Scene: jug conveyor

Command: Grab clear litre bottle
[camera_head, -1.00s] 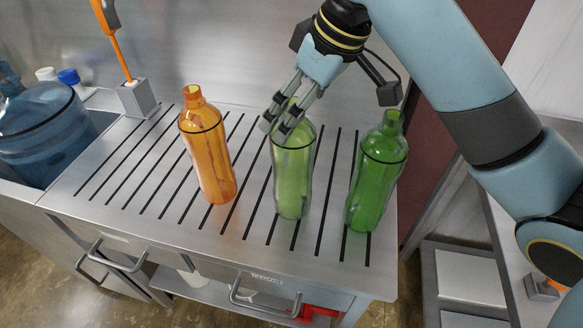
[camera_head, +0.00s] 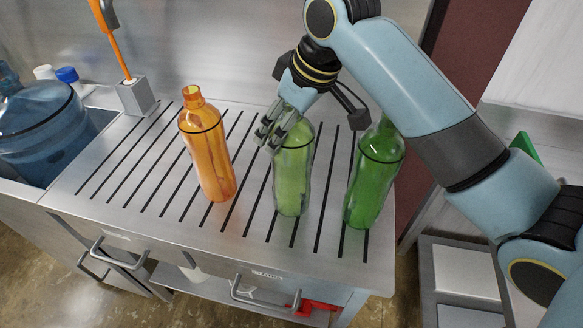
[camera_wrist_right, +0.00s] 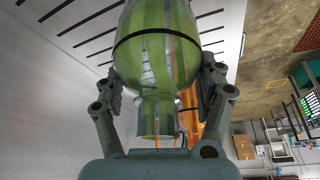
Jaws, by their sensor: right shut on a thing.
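The clear litre bottle (camera_head: 291,188) looks pale green and see-through, with a dark band, and stands upright in the middle of the slatted steel counter. My right gripper (camera_head: 270,137) is at its top and hides its neck. In the right wrist view the bottle (camera_wrist_right: 157,55) is between the two fingers (camera_wrist_right: 163,88), which are shut on it near the shoulder. My left gripper is not in view.
An orange bottle (camera_head: 207,160) stands to the left and a darker green bottle (camera_head: 372,185) close to the right, partly behind my right arm. A blue jug (camera_head: 40,130) sits at the far left. A grey block (camera_head: 136,97) holds an orange rod.

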